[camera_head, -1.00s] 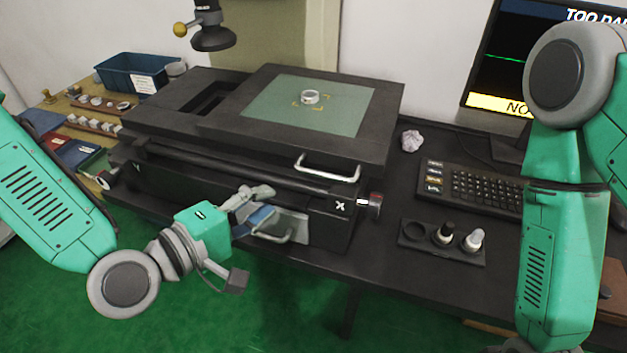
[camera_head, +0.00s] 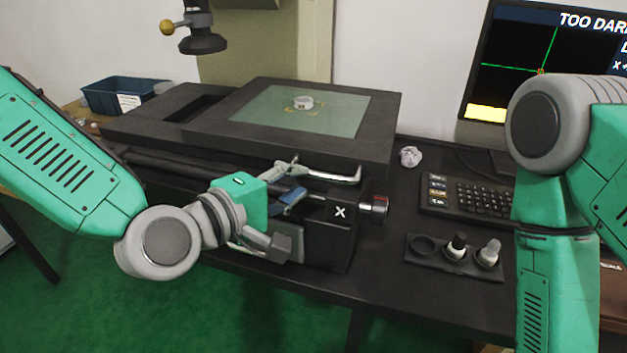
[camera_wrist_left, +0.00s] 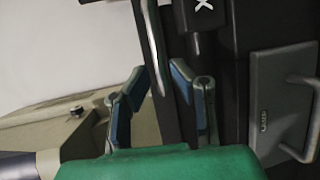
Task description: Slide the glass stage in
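The glass stage is a dark frame (camera_head: 378,135) around a green glass plate (camera_head: 335,112), with a small pale ring (camera_head: 303,103) on the glass. A silver handle (camera_head: 345,178) projects from its front edge; it also shows in the left wrist view (camera_wrist_left: 152,45). My left gripper (camera_head: 293,184) is at the handle's left part, in front of the stage. In the left wrist view its blue-padded fingers (camera_wrist_left: 157,88) are apart, with the handle's bar end between them; contact is not clear. My right arm shows at the right, but its gripper is out of view.
A knob (camera_head: 379,209) marked X sits below the stage at the right. A camera head (camera_head: 203,40) hangs above.

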